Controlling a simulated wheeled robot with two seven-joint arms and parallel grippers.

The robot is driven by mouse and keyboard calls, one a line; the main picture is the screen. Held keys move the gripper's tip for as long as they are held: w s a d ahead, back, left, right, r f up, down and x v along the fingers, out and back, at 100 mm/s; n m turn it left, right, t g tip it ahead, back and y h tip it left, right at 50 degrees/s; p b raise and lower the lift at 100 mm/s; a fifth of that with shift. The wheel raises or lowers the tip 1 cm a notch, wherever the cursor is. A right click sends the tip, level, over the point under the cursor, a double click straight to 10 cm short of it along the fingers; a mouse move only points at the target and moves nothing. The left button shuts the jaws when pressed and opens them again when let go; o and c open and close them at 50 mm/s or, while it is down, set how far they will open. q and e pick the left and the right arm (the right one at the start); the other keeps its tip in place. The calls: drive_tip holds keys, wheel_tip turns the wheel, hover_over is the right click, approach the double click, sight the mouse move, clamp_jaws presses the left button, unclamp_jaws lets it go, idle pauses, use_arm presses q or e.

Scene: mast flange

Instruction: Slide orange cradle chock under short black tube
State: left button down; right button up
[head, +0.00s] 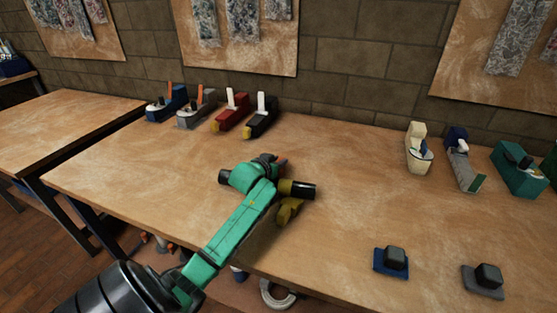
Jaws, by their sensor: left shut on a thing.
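My left gripper (270,160) is over the middle of the table, mostly hidden behind my green wrist. I cannot tell whether the orange piece touches the tube. My right gripper is not in view.
Blue (167,107), grey (194,115), red (231,116) and black (261,122) fixtures stand at the back left. Cream (417,155), blue-grey (463,166) and green (519,175) ones stand at right. Blue (390,268) and grey (481,290) pads bear dark blocks. The centre right is clear.

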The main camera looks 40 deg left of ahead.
use_arm(q)
drive_tip(key=shift+s, duration=0.1)
drive_tip(key=c, duration=0.6)
unclamp_jaws()
drive_tip(key=shift+o, duration=0.2)
drive_tip(key=v, duration=1.4)
drive_tip(key=shift+s+p, duration=0.25)
drive_tip(key=shift+p, duration=0.05)
drive_tip(key=shift+d+r, duration=0.1)
drive_tip(key=shift+r, duration=0.1)
